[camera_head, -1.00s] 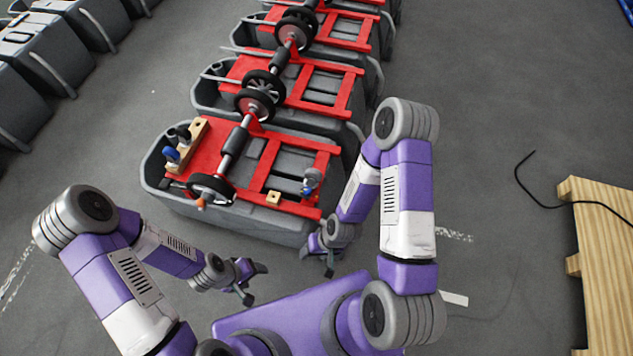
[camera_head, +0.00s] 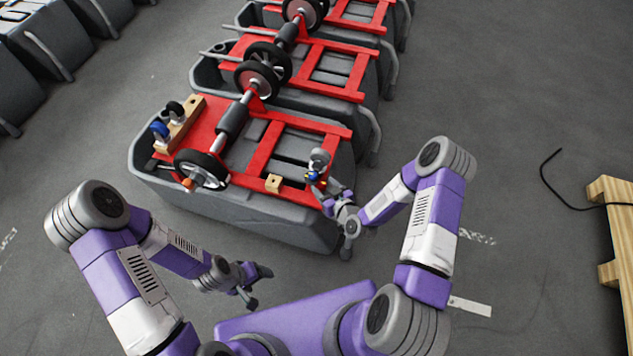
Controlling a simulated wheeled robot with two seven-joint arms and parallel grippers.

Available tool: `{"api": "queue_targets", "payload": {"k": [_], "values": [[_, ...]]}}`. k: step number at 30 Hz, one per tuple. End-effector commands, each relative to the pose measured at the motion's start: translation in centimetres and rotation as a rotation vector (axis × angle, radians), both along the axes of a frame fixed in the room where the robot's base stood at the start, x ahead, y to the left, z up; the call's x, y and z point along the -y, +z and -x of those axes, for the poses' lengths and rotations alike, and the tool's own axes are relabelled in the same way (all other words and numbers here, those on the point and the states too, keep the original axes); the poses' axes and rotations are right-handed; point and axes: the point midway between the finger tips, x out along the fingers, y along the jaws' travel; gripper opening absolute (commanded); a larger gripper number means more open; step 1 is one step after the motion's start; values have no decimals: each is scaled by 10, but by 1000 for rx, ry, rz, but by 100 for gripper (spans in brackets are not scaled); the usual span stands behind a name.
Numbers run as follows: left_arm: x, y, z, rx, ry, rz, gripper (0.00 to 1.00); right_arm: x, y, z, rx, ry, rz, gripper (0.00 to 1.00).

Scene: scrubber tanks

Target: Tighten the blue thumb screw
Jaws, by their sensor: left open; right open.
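A small blue part (camera_head: 312,177), which looks like the blue thumb screw, sits under a grey caster (camera_head: 319,158) at the right front corner of the red frame (camera_head: 262,148). A yellowish bit shows beside it. My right gripper (camera_head: 328,190) is open, with its fingers right at this corner, close to the blue part. I cannot tell whether they touch it, and they partly hide the area. My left gripper (camera_head: 261,286) is open and empty, low in front of the tank (camera_head: 235,212) and apart from it.
A wooden block (camera_head: 189,120) with a blue-wheeled caster (camera_head: 160,130) and a dark caster stands at the frame's left. A small wooden block (camera_head: 273,183) lies on the front rail. More tanks stand behind; a pallet (camera_head: 612,230) is at right.

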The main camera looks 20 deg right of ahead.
Motion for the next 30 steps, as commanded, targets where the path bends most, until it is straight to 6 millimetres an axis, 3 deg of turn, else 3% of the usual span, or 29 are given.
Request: {"api": "queue_targets", "payload": {"k": [10,22,30], "values": [[0,-19,0,0,0,0,74,-12,-22,-46,-3,0,-3,58],[0,-20,0,0,0,0,74,-14,-23,-54,-6,0,-4,58],[0,-20,0,0,0,0,74,-14,-23,-54,-6,0,-3,17]]}}
